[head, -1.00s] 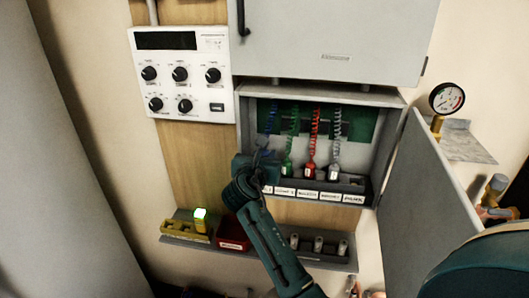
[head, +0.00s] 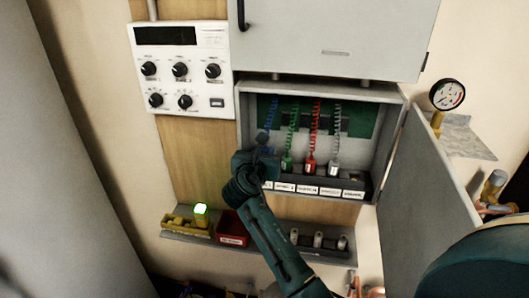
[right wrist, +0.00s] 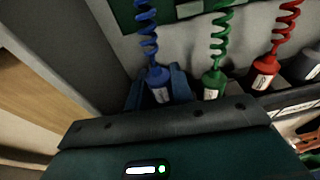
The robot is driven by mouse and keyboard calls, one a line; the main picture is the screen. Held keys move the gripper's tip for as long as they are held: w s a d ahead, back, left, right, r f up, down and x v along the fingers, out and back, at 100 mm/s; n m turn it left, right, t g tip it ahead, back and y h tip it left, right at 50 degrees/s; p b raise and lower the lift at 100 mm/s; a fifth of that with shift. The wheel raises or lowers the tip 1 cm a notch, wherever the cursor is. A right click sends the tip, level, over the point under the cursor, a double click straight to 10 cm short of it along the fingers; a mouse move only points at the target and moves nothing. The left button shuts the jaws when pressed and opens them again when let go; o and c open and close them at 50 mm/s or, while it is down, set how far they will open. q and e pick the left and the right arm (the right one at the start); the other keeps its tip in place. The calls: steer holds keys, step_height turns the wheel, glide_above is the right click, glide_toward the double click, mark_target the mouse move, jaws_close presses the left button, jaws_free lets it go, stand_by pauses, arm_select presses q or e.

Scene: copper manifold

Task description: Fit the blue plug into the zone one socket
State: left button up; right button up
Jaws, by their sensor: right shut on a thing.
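The blue plug (right wrist: 159,86) hangs on a blue coiled cord (right wrist: 148,35) and sits between the fingers of my right gripper (right wrist: 157,90) in the right wrist view. The gripper is shut on it. In the head view my right gripper (head: 260,152) is at the left front of the open grey cabinet, and the blue cord (head: 271,112) runs up behind it. The green plug (head: 286,162), red plug (head: 309,164) and grey plug (head: 334,168) stand in a row to its right. I cannot make out the zone one socket. My left gripper is not in view.
The cabinet door (head: 430,190) stands open on the right. A labelled strip (head: 330,191) runs along the cabinet's front. Below is a shelf (head: 325,257) with a red bin (head: 232,230) and a yellow holder with a green-lit top. A pressure gauge (head: 447,95) is at right.

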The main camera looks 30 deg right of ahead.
steer(key=shift+f+b, duration=0.35)
steer(key=shift+f, duration=0.6)
steer(key=o, duration=1)
steer(key=shift+o, duration=0.2)
